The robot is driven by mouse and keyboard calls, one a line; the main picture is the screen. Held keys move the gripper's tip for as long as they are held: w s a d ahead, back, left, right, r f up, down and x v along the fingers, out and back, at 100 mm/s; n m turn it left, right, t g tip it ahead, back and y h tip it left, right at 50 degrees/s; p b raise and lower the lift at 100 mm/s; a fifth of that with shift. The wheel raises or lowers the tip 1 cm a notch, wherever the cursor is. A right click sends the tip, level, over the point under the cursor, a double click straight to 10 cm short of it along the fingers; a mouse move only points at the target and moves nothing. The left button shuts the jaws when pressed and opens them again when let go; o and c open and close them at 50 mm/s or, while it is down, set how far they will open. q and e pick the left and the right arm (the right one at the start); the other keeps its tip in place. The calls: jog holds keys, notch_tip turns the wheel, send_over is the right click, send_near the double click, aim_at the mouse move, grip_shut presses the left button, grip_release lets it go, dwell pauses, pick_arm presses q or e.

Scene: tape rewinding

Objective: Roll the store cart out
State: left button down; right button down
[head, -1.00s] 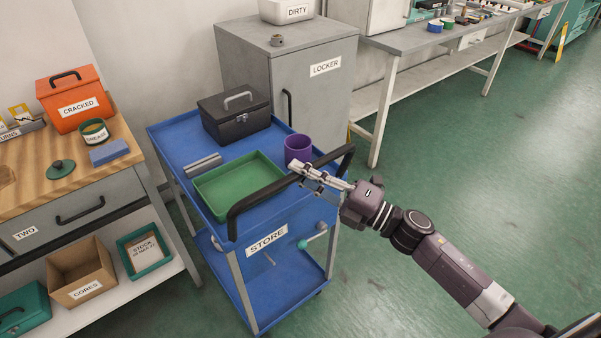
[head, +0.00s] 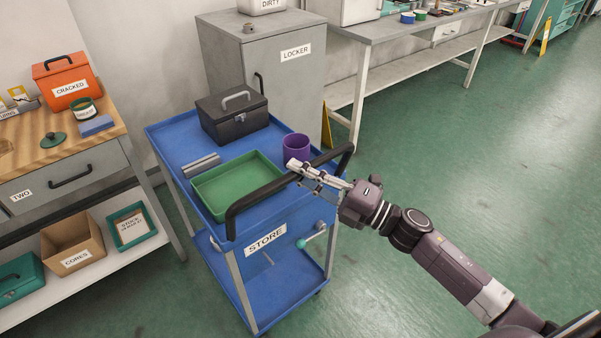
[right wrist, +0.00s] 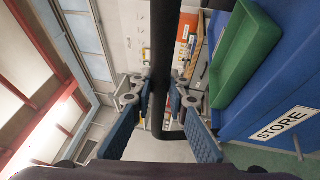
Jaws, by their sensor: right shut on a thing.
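The blue store cart (head: 165,135) stands in the middle of the head view, with a STORE label on its front. Its black push handle (head: 245,203) runs along the near side of the top. My right gripper (head: 296,172) is shut on the handle near its right part. In the right wrist view the handle (right wrist: 160,70) passes between the fingers. On the cart top are a green tray (head: 215,207), a purple cup (head: 296,147), a black case (head: 232,127) and a grey bar piece (head: 201,165). My left gripper is not in view.
A grey locker (head: 290,85) stands behind the cart. A wooden-topped bench (head: 108,133) is on the left, close to the cart, with boxes on its shelf. A long workbench (head: 385,32) is at the back right. Green floor (head: 440,170) is free to the right.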

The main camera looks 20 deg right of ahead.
jog(key=c, duration=1.8)
grip_release()
jog(key=shift+c, duration=0.2)
jog(key=v, duration=1.2)
jog(key=shift+w+f, duration=0.1)
jog(key=shift+f, duration=0.1)
